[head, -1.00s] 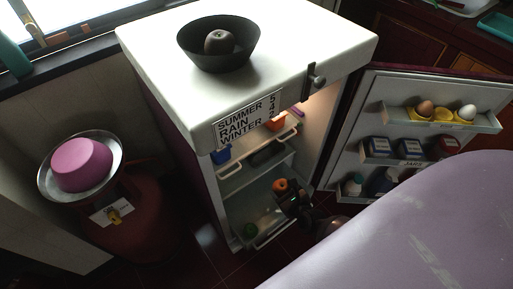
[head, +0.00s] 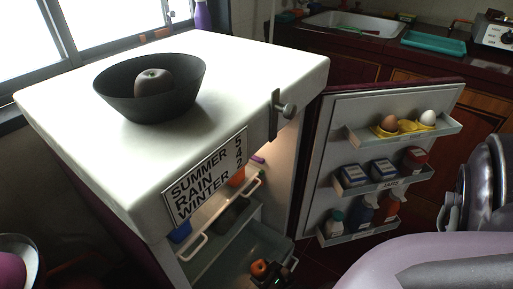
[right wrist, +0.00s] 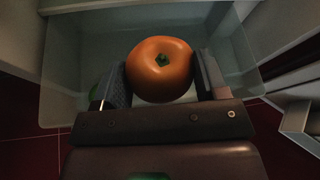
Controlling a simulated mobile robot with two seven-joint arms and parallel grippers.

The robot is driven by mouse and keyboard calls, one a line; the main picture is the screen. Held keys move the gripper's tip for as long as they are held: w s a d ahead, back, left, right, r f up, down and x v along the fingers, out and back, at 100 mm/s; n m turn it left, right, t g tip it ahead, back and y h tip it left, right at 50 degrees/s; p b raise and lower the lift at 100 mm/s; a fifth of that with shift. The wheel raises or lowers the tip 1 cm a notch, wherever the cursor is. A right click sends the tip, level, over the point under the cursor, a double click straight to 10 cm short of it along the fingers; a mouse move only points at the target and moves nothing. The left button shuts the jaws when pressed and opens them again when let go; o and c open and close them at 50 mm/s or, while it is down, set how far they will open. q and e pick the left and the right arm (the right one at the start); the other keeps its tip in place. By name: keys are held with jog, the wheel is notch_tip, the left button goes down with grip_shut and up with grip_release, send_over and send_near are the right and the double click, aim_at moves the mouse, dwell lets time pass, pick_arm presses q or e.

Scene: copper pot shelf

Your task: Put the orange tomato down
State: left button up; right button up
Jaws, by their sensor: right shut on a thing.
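The orange tomato (head: 259,267) is low in the open fridge in the head view, partly cut off by my gripper. In the right wrist view the tomato (right wrist: 163,60) is round, with a dark green stem spot, and sits between both fingers. My right gripper (right wrist: 162,80) is shut on it. In the head view the right gripper (head: 273,279) is small and dark at the bottom edge. A clear bin (right wrist: 62,62) lies below and around the tomato; whether the tomato touches its floor I cannot tell. My left gripper is not in view.
The fridge door (head: 310,165) stands open to the right, with eggs, boxes and bottles on its shelves. A dark bowl (head: 150,108) with a round fruit stands on the white fridge top (head: 235,75). Something green (right wrist: 95,98) shows behind the left finger.

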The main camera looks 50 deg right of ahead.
aim_at(263, 279)
notch_tip(263, 279, down, 3)
jog(key=shift+s+r+b, duration=0.15)
jog(key=shift+r+b, duration=0.05)
jog(key=shift+b, duration=0.35)
jog(key=shift+f, duration=0.15)
pick_arm(q)
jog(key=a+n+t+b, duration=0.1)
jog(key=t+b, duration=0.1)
jog(key=b, duration=0.1)
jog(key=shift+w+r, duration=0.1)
pick_arm(e)
jog(key=f, duration=0.3)
jog(key=shift+w+f, duration=0.2)
jog(key=shift+f, duration=0.05)
